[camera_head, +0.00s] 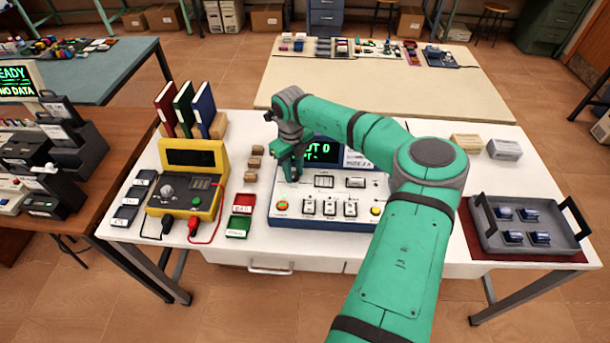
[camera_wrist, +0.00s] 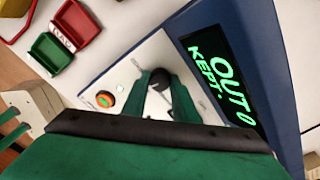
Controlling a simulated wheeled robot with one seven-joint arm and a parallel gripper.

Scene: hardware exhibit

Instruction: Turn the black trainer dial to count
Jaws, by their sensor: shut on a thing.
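The trainer (camera_head: 324,222) is a white sloped panel on a blue base, with a dark screen (camera_head: 323,150) showing green text. In the wrist view the screen (camera_wrist: 217,75) reads "OUT 0" and "KEPT:". The black dial (camera_wrist: 159,78) sits on the white panel (camera_wrist: 127,72) beside the screen. My gripper (camera_head: 288,172) is over the left part of the panel, below the screen's left side. In the wrist view my gripper (camera_wrist: 161,84) has its two green fingers on either side of the dial, shut on it. The dial is hidden in the head view, and its pointer mark cannot be read.
A round orange button with a green centre (camera_wrist: 105,99) is close to the fingers. Several white switches (camera_head: 330,208) and a yellow button (camera_head: 375,210) are on the panel. Red (camera_head: 243,203) and green (camera_head: 238,227) trays and a yellow meter (camera_head: 190,195) stand left; a grey tray (camera_head: 483,222) stands right.

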